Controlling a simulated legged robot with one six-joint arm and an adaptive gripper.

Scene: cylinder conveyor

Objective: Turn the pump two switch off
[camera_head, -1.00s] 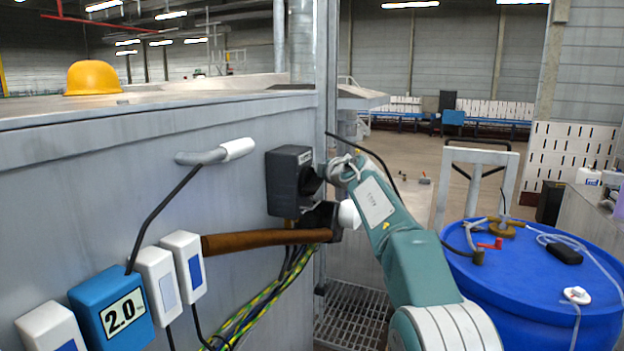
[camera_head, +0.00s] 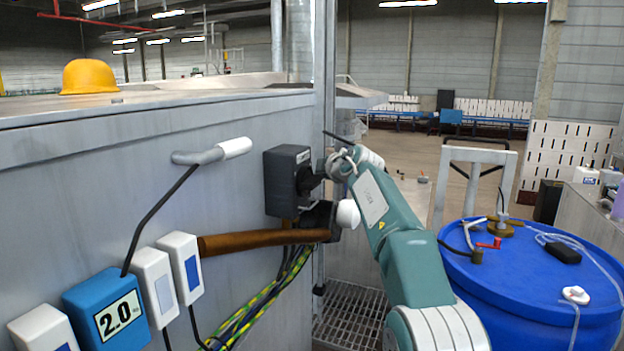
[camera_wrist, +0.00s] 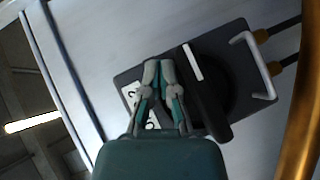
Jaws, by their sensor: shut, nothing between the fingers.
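The pump switch is a dark box (camera_head: 287,181) on the grey metal wall, with a black rotary knob (camera_head: 308,181) on its right-hand face. In the wrist view the knob (camera_wrist: 208,98) has a long black handle lying at a slant, with a white line at its upper end. A white label (camera_wrist: 131,97) on the box is partly hidden by my fingers, so its number cannot be read in full. My gripper (camera_wrist: 158,66) is shut and empty, with its fingertips just left of the handle's upper end; I cannot tell whether they touch it.
A bent pipe handle (camera_head: 212,152), a blue 2.0 display (camera_head: 118,313) and white boxes (camera_head: 181,263) are left on the wall. A blue drum (camera_head: 542,285) stands at the right, beside my arm.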

